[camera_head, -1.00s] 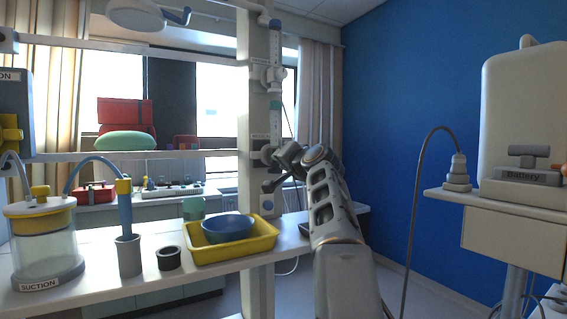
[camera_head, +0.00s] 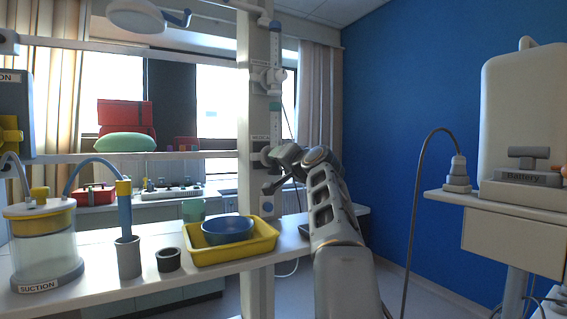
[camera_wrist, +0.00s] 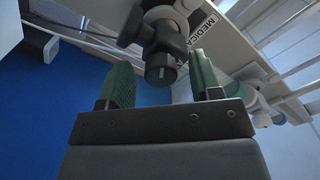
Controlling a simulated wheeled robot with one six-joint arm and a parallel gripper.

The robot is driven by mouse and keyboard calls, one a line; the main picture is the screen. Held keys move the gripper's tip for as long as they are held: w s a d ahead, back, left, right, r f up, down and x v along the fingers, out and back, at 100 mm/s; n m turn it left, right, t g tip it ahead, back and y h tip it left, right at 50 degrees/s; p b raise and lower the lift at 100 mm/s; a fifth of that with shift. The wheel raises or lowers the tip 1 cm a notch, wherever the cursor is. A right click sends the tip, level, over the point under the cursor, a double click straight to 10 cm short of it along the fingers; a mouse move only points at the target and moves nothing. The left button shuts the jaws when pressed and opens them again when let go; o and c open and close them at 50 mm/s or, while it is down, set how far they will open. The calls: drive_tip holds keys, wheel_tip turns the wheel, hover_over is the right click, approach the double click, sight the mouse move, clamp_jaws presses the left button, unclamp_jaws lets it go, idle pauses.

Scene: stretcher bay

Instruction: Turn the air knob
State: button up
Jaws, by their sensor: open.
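A dark round knob (camera_wrist: 161,68) with a small pale mark shows in the wrist view, below a valve body by a label beginning "MEDICA". My gripper (camera_wrist: 158,78) is open, with one green finger pad on each side of the knob in the picture and gaps to both. I cannot tell how deep the knob sits between the pads. In the head view my gripper (camera_head: 281,170) is at the white column, by the lower flowmeter (camera_head: 274,120); the knob is not clear there.
An upper flowmeter (camera_head: 274,60) is on the same column (camera_head: 250,215). A yellow tray (camera_head: 262,243) with a blue bowl (camera_head: 228,230) lies on the counter below. A suction jar (camera_head: 45,245) stands at left. A shelf (camera_head: 480,203) with equipment is at right.

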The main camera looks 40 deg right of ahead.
drive_tip(key=s+a+b, duration=0.2)
drive_tip(key=s+b, duration=0.1)
drive_tip(key=s, duration=1)
drive_tip(key=shift+s, duration=0.3)
drive_tip(key=w+a+f+n+g+y+p, duration=0.35)
drive_tip(key=a+f+g+p, duration=0.35)
drive_tip(key=a+f+p, duration=0.6)
drive_tip(key=s+a+f+n+g+p, duration=0.7)
drive_tip(key=s+a+f+p, duration=0.3)
drive_tip(key=s, duration=0.3)
drive_tip(key=shift+a+f+h+p, duration=0.35)
drive_tip(key=shift+a+h+p, duration=0.1)
drive_tip(key=shift+a+p, duration=0.3)
idle(0.6)
